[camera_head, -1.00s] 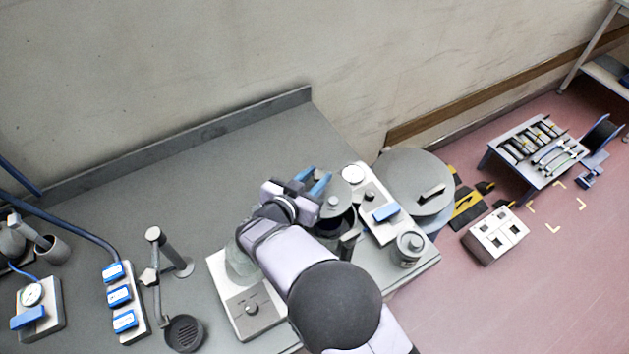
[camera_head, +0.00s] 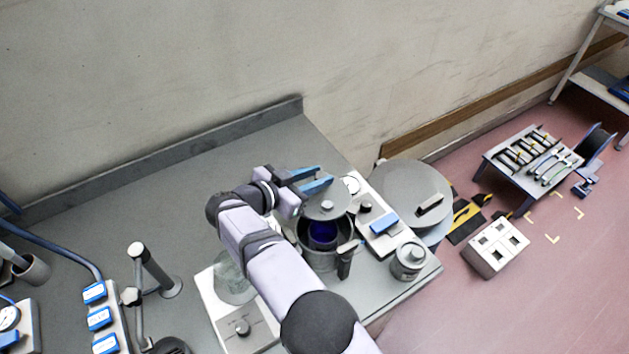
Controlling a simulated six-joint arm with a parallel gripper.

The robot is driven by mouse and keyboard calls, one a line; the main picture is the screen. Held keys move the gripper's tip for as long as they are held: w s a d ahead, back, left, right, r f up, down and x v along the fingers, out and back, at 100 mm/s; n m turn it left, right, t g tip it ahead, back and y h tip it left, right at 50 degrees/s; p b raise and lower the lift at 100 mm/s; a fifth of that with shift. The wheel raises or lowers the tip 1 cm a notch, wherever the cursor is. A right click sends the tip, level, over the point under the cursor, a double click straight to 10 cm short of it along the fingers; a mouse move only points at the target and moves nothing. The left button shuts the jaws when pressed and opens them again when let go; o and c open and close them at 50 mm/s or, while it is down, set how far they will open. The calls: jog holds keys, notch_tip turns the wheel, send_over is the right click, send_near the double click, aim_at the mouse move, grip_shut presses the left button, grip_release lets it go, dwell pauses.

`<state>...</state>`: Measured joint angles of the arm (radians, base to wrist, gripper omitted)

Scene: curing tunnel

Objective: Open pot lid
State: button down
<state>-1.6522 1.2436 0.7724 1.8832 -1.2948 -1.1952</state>
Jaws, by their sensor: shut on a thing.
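The pot (camera_head: 321,260) is a grey metal vessel near the right end of the bench, with a dark blue inside showing. Its round grey lid (camera_head: 325,208) with a small knob is over the far side of the pot, leaving the near part of the mouth uncovered. My gripper (camera_head: 322,183), with blue fingers, is at the lid's far edge and shut on the lid. The exact contact is hard to see. My arm comes in from the bottom and hides part of the bench left of the pot.
A white panel with a gauge and blue switch (camera_head: 384,221) stands right of the pot. A small lidded canister (camera_head: 408,259) is at the bench's right edge, and a large round-lidded drum (camera_head: 411,190) is beyond it. A glass vessel (camera_head: 234,285) is left.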

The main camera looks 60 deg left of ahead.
jog(key=shift+w+r, duration=0.1)
jog(key=shift+w, duration=0.05)
dwell(0.3)
jog(key=c, duration=1.4)
grip_release()
jog(key=b+v, duration=0.2)
jog(key=v, duration=0.4)
jog(key=shift+s+b, duration=0.25)
jog(key=shift+b, duration=0.05)
jog(key=shift+s+d+r, duration=0.1)
jog(key=shift+s+r, duration=0.1)
jog(key=shift+s, duration=0.2)
